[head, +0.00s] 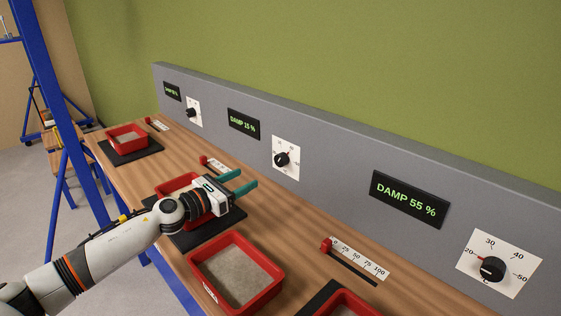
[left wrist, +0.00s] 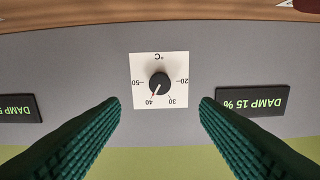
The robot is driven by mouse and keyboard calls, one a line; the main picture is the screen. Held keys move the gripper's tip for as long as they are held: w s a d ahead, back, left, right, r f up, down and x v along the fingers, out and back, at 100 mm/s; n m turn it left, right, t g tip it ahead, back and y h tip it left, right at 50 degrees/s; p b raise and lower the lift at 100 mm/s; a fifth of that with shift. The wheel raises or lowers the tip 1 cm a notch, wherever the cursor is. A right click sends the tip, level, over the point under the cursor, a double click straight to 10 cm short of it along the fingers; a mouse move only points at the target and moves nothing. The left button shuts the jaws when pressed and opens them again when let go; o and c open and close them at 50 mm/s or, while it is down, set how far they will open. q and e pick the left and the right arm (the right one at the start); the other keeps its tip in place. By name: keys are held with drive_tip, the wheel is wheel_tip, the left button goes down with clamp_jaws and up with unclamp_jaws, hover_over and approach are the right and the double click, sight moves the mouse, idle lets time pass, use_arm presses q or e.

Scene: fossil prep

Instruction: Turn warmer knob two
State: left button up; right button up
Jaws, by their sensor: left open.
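Warmer knob two is a black round knob (head: 282,160) on a white dial plate (head: 291,173), mounted on the grey panel. It is the middle of three dials in the head view. In the left wrist view, the knob (left wrist: 159,83) appears upside down, with its red mark close to 40 on the scale. My left gripper (head: 247,178) has green fingers, open and empty. It points at the panel, short of the knob and apart from it. In the left wrist view, the knob shows between and beyond the fingertips (left wrist: 160,103). My right gripper is out of view.
A display reading DAMP 15 % (head: 244,123) is left of knob two; a DAMP 55 % display (head: 409,199) is to the right. Red trays (head: 205,283) stand on the wooden bench (head: 283,232) below. A red-ended slider (head: 326,244) lies on the bench. Air before the panel is clear.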

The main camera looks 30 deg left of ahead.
sight(278, 162)
use_arm(q)
drive_tip(key=p+x, duration=0.2)
drive_tip(key=x, duration=0.8)
drive_tip(key=shift+w+d+r+p, duration=0.1)
drive_tip(key=shift+w+p, duration=0.1)
drive_tip(key=shift+p, duration=0.15)
drive_tip(key=shift+w+d, duration=0.25)
drive_tip(key=shift+w, duration=0.3)
drive_tip(key=c, duration=1)
